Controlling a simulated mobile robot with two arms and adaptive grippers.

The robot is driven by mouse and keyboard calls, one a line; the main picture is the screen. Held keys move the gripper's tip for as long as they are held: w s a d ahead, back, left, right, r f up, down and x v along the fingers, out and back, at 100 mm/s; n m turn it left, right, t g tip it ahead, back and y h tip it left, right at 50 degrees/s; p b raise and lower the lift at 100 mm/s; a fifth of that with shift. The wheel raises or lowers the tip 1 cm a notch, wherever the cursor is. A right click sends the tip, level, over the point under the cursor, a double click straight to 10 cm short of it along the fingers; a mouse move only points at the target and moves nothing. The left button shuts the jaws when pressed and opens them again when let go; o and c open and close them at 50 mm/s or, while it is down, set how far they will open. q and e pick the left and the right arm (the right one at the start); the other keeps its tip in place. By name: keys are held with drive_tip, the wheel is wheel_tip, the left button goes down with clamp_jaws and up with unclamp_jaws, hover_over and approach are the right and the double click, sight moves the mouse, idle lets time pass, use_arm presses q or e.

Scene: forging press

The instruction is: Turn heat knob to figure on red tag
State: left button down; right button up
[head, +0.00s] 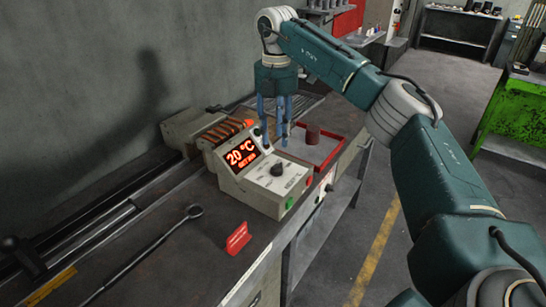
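The control box (262,187) stands on the bench, with a sloped display (242,155) glowing "20 °C" in orange and a smaller, unclear line below it. The black heat knob (277,170) is on its pale top panel; its scale marks are too small to read. The red tag (238,238) stands on the bench in front of the box; I cannot read a figure on it. My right gripper (275,140) points down above the back of the box, its blue fingers apart and nothing between them. It appears clear of the knob. My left gripper is out of view.
A green button (290,203) and a red one (309,181) are on the box's front. An orange coil (222,132) lies behind it. A long wrench (150,250) lies at left.

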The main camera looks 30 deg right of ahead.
sight(276, 164)
wheel_tip(276, 164, down, 8)
drive_tip(key=shift+r+p, duration=0.2)
drive_tip(key=shift+p, duration=0.45)
drive_tip(key=shift+f, duration=0.65)
clamp_jaws()
